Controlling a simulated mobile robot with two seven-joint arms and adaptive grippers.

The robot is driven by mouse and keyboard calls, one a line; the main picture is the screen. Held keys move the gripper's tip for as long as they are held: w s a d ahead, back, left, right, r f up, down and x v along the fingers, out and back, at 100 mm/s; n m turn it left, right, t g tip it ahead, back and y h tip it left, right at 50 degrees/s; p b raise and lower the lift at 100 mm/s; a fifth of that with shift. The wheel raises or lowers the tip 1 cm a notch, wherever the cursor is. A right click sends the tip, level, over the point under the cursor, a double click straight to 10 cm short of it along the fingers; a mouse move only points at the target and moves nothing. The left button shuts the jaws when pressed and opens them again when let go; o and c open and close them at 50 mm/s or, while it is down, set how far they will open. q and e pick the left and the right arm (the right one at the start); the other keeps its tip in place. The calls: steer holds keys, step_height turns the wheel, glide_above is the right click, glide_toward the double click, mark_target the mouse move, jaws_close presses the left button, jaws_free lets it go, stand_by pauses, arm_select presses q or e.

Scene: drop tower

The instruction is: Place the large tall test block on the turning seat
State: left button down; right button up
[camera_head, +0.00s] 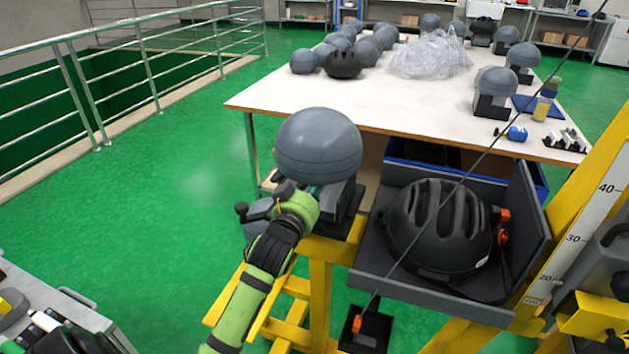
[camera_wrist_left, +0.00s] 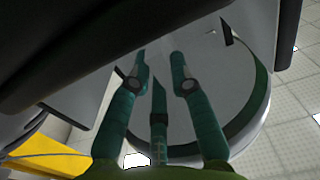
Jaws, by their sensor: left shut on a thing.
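A large grey dome-topped test block (camera_head: 318,146) is at the yellow stand in the middle of the head view. My left gripper (camera_head: 314,188) is at its underside, shut on it. In the left wrist view my green fingers (camera_wrist_left: 160,75) reach a pale grey round surface (camera_wrist_left: 225,100), and a dark shape hides the upper left. A dark grey seat-like part (camera_head: 352,212) on top of the yellow post is partly hidden by the block and my gripper. I cannot tell whether the block touches it. My right gripper is not in view.
A black helmet (camera_head: 437,228) lies in a grey tray (camera_head: 430,291) right of the stand. A thin cable crosses above it. The white table (camera_head: 420,115) behind bears several grey test blocks and clear wrap (camera_head: 430,56). A yellow scaled beam (camera_head: 582,225) stands at right.

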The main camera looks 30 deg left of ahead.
arm_select(q)
steer(key=shift+r, duration=0.3)
steer(key=c, duration=1.4)
jaws_free()
steer(key=shift+f, duration=0.35)
steer(key=shift+o, duration=1.4)
steer(key=shift+r, duration=0.1)
steer(key=v, duration=1.2)
steer(key=shift+b, duration=0.45)
